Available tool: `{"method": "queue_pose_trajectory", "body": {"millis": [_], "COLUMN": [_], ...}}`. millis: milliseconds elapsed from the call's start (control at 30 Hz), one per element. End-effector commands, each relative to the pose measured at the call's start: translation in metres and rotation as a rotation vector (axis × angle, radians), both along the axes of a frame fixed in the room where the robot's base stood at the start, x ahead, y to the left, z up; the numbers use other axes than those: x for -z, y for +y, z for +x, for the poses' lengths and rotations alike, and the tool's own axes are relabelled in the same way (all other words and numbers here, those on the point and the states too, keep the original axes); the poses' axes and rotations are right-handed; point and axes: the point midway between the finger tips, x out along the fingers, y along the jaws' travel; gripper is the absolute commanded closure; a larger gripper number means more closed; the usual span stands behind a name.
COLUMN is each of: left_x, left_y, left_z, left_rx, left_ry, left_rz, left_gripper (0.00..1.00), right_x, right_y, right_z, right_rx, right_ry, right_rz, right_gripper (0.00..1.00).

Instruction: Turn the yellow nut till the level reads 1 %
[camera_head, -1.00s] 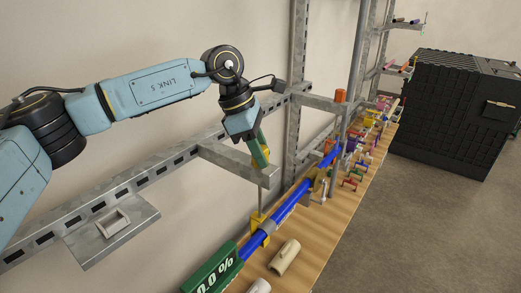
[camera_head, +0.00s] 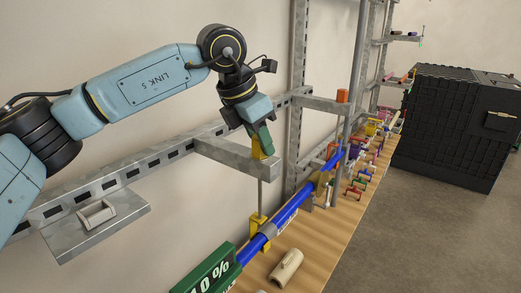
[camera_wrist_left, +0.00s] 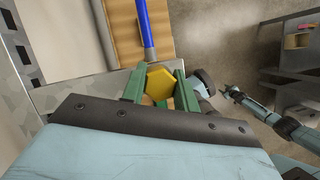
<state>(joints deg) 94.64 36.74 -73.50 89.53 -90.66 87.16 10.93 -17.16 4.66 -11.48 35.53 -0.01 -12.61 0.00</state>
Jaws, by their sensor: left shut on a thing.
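The yellow nut (camera_head: 256,149) sits on top of the bracket arm (camera_head: 222,156), above a thin vertical rod. My left gripper (camera_head: 263,148) points down at it and is shut on it. In the left wrist view the hexagonal nut (camera_wrist_left: 159,84) lies between the two green fingers. The green level display (camera_head: 207,270) at the bottom edge seems to read 1.0 %; its lower left is cut off. The blue pipe (camera_head: 291,209) runs beneath, with a yellow clamp (camera_head: 257,224) at the rod's foot. My right gripper (camera_wrist_left: 229,90) shows small in the left wrist view; its opening is unclear.
A beige pipe fitting (camera_head: 286,266) lies on the wooden shelf (camera_head: 325,228). Several coloured fittings stand farther along it. A slotted metal rail and an upright post (camera_head: 299,90) are close to my left arm. A black cabinet (camera_head: 455,125) stands at the right on open floor.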

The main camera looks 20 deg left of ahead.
Motion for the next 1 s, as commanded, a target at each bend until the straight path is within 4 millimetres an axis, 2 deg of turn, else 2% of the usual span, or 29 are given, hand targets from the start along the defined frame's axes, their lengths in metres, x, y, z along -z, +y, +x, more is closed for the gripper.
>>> {"method": "queue_pose_trajectory", "body": {"millis": [33, 300, 833, 867, 1000], "left_x": [0.002, 0.0, -0.001, -0.001, -0.001], "left_y": [0.0, 0.0, 0.0, 0.0, 0.0], "left_z": [0.0, 0.0, 0.0, 0.0, 0.0], "left_rx": [-0.025, -0.127, -0.154, -0.154, -0.152], "left_ry": [-0.002, 0.0, 0.0, -0.001, 0.0], "left_rz": [0.0, 0.0, 0.0, -0.001, 0.0], "left_gripper": [0.93, 0.93, 0.93, 0.69, 0.51], "right_x": [0.006, 0.014, 0.016, 0.016, 0.016], "right_y": [0.0, 0.0, 0.002, 0.002, 0.002], "right_z": [0.0, 0.0, 0.0, 0.0, 0.0], "right_rx": [0.0, 0.001, 0.002, 0.002, 0.002], "right_ry": [0.0, 0.0, 0.0, 0.0, 0.0], "right_rz": [0.0, 0.0, 0.002, 0.002, 0.002], "right_gripper": [0.52, 0.52, 0.52, 0.52, 0.52]}}
